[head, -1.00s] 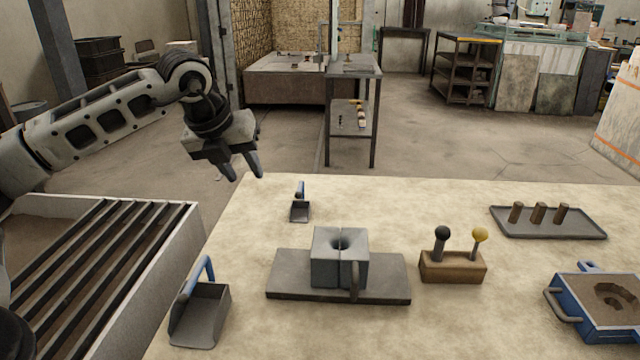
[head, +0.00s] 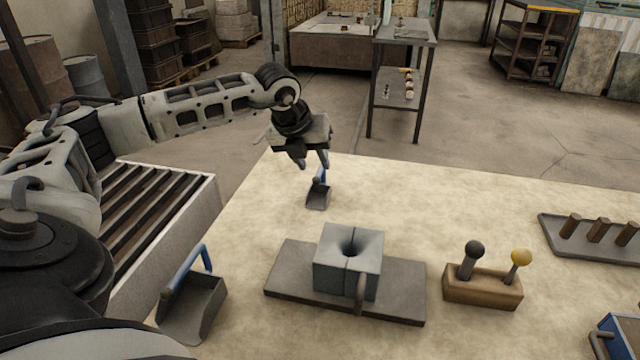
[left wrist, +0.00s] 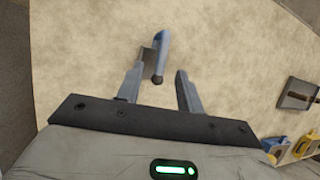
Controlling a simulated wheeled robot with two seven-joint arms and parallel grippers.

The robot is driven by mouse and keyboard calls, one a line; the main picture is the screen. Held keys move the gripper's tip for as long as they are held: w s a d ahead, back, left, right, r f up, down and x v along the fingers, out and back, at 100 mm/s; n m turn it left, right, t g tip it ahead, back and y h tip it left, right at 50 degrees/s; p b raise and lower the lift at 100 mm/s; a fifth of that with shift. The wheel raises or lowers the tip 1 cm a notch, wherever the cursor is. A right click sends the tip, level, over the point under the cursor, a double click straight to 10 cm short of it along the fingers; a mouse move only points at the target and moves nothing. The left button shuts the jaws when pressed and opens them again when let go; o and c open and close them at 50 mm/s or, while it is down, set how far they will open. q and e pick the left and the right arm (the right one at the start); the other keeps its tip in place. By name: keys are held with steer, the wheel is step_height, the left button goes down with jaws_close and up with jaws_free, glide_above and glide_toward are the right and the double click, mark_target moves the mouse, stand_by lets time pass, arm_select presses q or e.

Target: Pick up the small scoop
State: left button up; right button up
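The small scoop (head: 318,195) stands at the far left part of the table, a dark grey pan with a blue handle. It also shows in the left wrist view (left wrist: 161,52), with its handle pointing toward my gripper. My left gripper (head: 313,163) is open above and just behind the scoop in the head view. In the left wrist view its two fingers (left wrist: 156,82) are spread, and the dark handle end lies between the fingertips in the picture. Contact cannot be made out. My right gripper is not in view.
A larger blue-handled scoop (head: 193,307) lies at the table's near left. A grey block mould (head: 347,262) sits on a dark plate (head: 408,300). A wooden block (head: 482,290) holds two knobbed tools. A tray (head: 552,235) with wooden pegs is right. A slatted bin (head: 205,215) adjoins the table's left.

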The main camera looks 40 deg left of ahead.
mark_target(318, 172)
arm_select(q)
steer(key=shift+p+x, duration=0.35)
steer(key=shift+x, duration=2.4)
steer(key=shift+d, duration=0.1)
jaws_close()
